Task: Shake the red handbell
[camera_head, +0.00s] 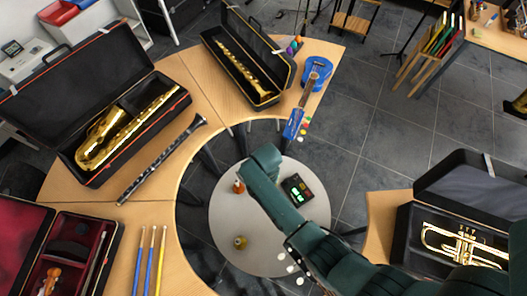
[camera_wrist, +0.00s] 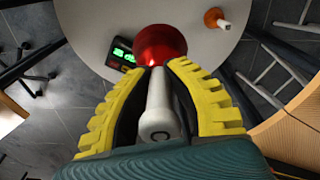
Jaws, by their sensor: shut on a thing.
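The red handbell (camera_wrist: 160,44) shows in the wrist view with its white handle (camera_wrist: 158,118) pointing toward the camera; the handle end bears a letter C. My gripper (camera_wrist: 166,70) has its yellow-ridged fingers closed on both sides of that handle. The bell overlaps the round grey table (camera_wrist: 110,22) in this view; I cannot tell whether it touches the top. In the head view my green arm reaches over the round table (camera_head: 225,215), and the red bell and fingers are hidden behind it.
An orange handbell (camera_head: 239,187) and a yellow one (camera_head: 240,242) stand on the round table, beside a black device with a green display (camera_head: 297,190). A curved wooden table (camera_head: 165,215) with instruments surrounds it, including a blue ukulele (camera_head: 312,80) and a clarinet (camera_head: 160,160).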

